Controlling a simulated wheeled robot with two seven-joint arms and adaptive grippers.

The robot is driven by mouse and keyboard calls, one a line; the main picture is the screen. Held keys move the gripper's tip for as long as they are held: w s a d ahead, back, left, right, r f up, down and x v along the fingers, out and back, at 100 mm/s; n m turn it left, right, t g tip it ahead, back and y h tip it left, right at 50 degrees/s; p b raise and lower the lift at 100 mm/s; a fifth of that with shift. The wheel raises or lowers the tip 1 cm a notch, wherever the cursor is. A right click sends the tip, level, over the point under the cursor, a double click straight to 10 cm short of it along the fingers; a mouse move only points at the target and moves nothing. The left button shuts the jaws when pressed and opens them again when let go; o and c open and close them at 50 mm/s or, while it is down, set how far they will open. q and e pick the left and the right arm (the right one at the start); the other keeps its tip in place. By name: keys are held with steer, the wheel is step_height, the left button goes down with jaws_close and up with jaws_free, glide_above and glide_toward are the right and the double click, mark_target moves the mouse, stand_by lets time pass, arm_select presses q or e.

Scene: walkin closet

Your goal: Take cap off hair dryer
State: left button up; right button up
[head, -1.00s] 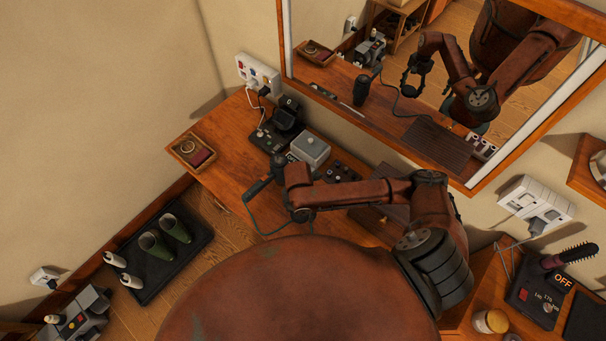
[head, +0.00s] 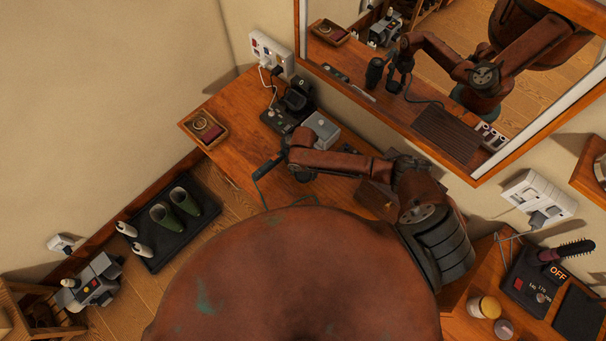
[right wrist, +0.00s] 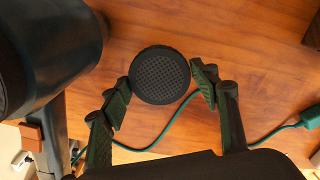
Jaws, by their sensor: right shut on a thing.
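The black hair dryer (right wrist: 45,45) is a dark cylinder at the left of the right wrist view, with its handle below. Its dark handle (head: 266,169) shows in the head view left of my right forearm, and the mirror shows it standing upright. The round black mesh cap (right wrist: 160,66) is between the green-grey pads of my right gripper (right wrist: 163,90), which is shut on its sides. A gap shows between cap and dryer in the right wrist view. In the head view my forearm hides most of the right gripper. My left gripper is not in view.
A teal cord (right wrist: 150,148) runs behind the gripper over the wooden table. A small wooden tray (head: 190,125), a grey box (head: 321,129) and a dark plugged-in device (head: 296,100) stand on it. The mirror (head: 450,60) rises behind. A hair brush (head: 570,250) is at right.

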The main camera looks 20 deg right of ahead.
mark_target(303, 175)
steer(key=shift+w+f, duration=0.4)
steer(key=shift+f, duration=0.05)
steer(key=shift+w+d+f, duration=0.1)
steer(key=shift+d+f, duration=0.05)
steer(key=shift+f, duration=1.5)
steer(key=shift+f, duration=0.2)
steer(key=o, duration=1.3)
step_height(303, 175, up, 12)
steer(key=shift+r, duration=0.2)
